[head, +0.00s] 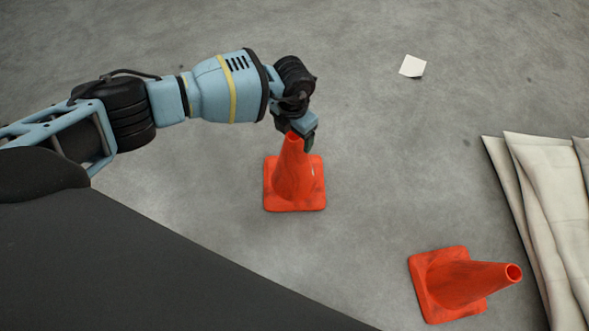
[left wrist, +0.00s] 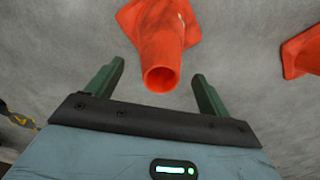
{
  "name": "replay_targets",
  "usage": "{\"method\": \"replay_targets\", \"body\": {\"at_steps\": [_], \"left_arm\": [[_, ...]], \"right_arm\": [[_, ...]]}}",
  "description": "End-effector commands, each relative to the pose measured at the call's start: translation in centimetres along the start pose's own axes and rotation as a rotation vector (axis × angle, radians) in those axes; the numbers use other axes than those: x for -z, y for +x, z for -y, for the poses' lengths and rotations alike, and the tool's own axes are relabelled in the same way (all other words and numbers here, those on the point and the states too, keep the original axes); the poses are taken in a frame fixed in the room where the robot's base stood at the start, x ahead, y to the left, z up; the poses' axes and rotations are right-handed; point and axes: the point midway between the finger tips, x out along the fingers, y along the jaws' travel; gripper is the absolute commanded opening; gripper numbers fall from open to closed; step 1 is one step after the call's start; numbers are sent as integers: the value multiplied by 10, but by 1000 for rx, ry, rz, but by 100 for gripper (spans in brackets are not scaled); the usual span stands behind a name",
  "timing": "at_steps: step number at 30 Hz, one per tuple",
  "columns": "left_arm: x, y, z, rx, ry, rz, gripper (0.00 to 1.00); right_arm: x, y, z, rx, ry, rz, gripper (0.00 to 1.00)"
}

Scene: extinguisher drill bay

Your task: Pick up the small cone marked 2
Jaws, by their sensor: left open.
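An orange cone (head: 291,180) stands upright on the grey floor near the middle of the head view. Its open top (left wrist: 160,79) shows in the left wrist view. My left gripper (head: 297,136) is at the top of this cone. In the left wrist view its two green fingers (left wrist: 158,70) are apart, with the cone's tip between them and gaps on both sides. A second orange cone (head: 462,281) stands at the lower right; part of it (left wrist: 303,52) shows at the wrist view's right edge. I cannot read a number on either cone. My right gripper is not in view.
Folded pale canvas (head: 548,195) lies along the right edge, close to the second cone. A small white paper (head: 412,66) lies on the floor at the back. A blurred yellow and black thing (left wrist: 20,118) shows at the wrist view's left edge. Floor between the cones is clear.

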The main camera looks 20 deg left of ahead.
Motion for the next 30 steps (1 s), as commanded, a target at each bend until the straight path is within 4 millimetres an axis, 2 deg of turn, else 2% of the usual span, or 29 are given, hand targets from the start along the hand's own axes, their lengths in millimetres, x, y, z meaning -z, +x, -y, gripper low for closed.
{"method": "replay_targets", "body": {"at_steps": [1,3,6,14,27,30], "left_arm": [[-1,11,1,1,0,-3,80],[-1,22,1,1,0,-3,80],[-1,31,1,1,0,-1,80],[-1,31,1,0,1,0,79],[-1,31,1,1,0,0,21],[-2,30,1,1,0,1,12]], "right_arm": [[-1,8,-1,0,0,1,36],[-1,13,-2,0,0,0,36],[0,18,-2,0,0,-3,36],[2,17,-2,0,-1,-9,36],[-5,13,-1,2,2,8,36],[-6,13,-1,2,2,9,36]]}}
